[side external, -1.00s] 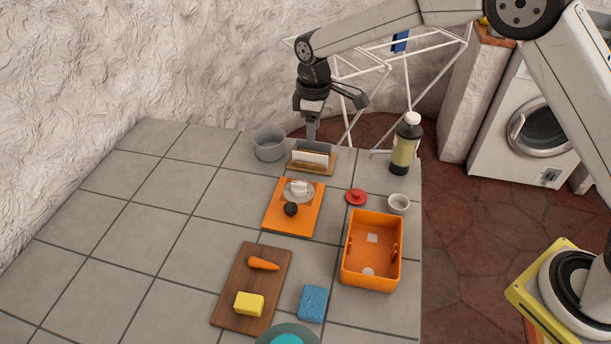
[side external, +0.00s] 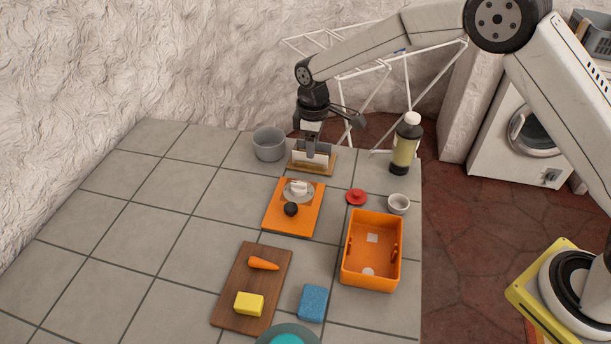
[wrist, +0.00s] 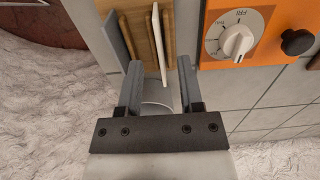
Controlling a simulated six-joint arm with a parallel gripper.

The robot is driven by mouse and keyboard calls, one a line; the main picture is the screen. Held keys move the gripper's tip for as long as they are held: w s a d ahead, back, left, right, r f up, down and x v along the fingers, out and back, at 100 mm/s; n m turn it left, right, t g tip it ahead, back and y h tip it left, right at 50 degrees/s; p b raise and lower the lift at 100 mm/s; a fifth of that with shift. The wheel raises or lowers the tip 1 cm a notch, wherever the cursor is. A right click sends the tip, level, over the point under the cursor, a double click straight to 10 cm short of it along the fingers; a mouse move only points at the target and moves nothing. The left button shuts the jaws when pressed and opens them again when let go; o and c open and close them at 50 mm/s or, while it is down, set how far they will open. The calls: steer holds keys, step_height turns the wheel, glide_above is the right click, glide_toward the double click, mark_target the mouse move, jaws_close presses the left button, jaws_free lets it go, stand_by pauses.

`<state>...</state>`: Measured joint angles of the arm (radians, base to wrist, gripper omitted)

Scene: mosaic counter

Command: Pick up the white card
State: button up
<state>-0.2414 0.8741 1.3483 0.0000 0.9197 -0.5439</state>
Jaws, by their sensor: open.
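The white card (side external: 309,158) stands upright in a small wooden holder (side external: 318,170) at the back of the counter. In the wrist view the white card (wrist: 161,45) shows as a thin edge beside brown wooden pieces (wrist: 133,35). My gripper (side external: 312,152) is over the holder, pointing down. In the wrist view my gripper (wrist: 158,70) is open, with one finger on each side of the card's near end. A gap shows between the card and the right finger. The fingers partly hide the card in the side view.
A grey pot (side external: 269,144) stands just left of the holder. An orange board with a dial (side external: 278,214) lies in front. A bottle (side external: 404,152), white cup (side external: 399,204), red lid (side external: 356,197) and orange crate (side external: 347,272) are to the right. The left counter is clear.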

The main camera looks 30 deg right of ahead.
mark_target(310, 160)
steer(key=shift+f, duration=1.5)
jaws_close()
